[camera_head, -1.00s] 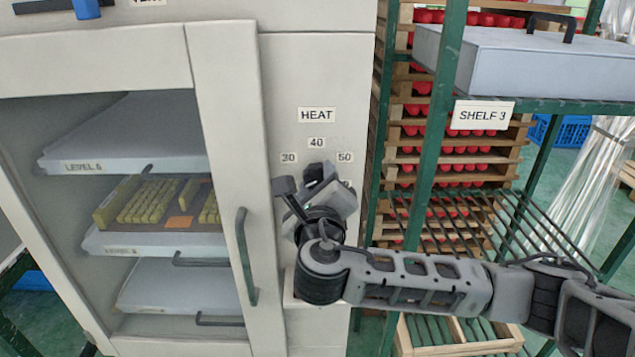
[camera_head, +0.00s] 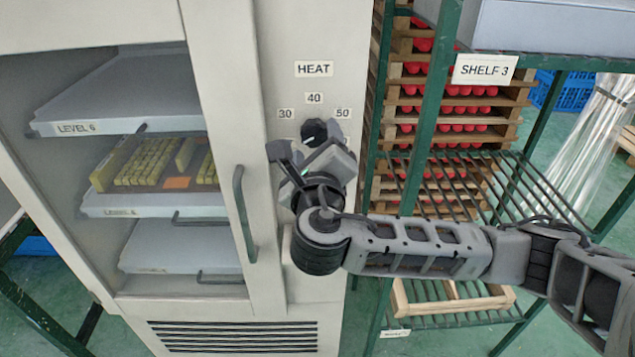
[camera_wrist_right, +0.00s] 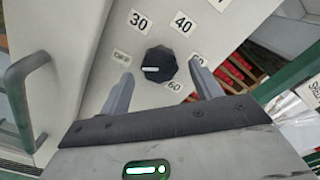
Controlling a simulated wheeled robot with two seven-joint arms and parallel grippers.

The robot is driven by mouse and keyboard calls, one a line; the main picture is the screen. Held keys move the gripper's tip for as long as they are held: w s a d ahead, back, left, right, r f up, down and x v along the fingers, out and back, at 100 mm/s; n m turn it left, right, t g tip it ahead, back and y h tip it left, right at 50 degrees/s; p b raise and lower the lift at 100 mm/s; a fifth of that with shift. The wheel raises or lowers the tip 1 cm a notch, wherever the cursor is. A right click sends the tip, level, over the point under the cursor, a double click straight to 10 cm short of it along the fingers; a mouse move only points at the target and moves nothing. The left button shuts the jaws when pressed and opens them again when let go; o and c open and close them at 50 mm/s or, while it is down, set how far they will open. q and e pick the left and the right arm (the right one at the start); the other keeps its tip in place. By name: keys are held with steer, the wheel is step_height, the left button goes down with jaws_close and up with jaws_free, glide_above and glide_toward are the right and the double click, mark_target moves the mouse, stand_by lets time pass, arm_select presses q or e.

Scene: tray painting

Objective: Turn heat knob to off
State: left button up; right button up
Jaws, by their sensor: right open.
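The dark heat knob (camera_head: 318,131) sits on the pale cabinet front below the HEAT label (camera_head: 314,69), with number labels around it. My right gripper (camera_head: 307,147) is open just in front of the knob. In the right wrist view its fingers (camera_wrist_right: 161,72) stand on either side of the knob with gaps, not gripping it. My left gripper is not in view.
The cabinet's glazed door with a dark handle (camera_head: 244,215) is left of the knob; trays sit inside. A green rack (camera_head: 432,110) labelled SHELF 3 stands to the right. Stacked wooden trays with red items (camera_head: 415,110) are behind it.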

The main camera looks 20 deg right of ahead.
steer(key=b+v, duration=0.1)
steer(key=v, duration=1.2)
steer(key=shift+s, duration=0.3)
steer(key=a+f+m+g+y, duration=0.3)
steer(key=f+m, duration=0.5)
steer(key=f, duration=0.1)
steer(key=a+f+m+g+y, duration=0.3)
steer(key=f+m+y, duration=0.1)
steer(key=f+m, duration=0.45)
steer(key=s+d+f+m, duration=0.4)
steer(key=f+m, duration=0.3)
steer(key=m, duration=0.4)
steer(key=s+d+f+m+g, duration=0.1)
steer(key=s+d+f+m, duration=0.4)
steer(key=f+m, duration=0.3)
steer(key=d+m, duration=0.1)
steer(key=m, duration=0.3)
steer(key=shift+s+f+y, duration=0.3)
steer(key=shift+f, duration=0.05)
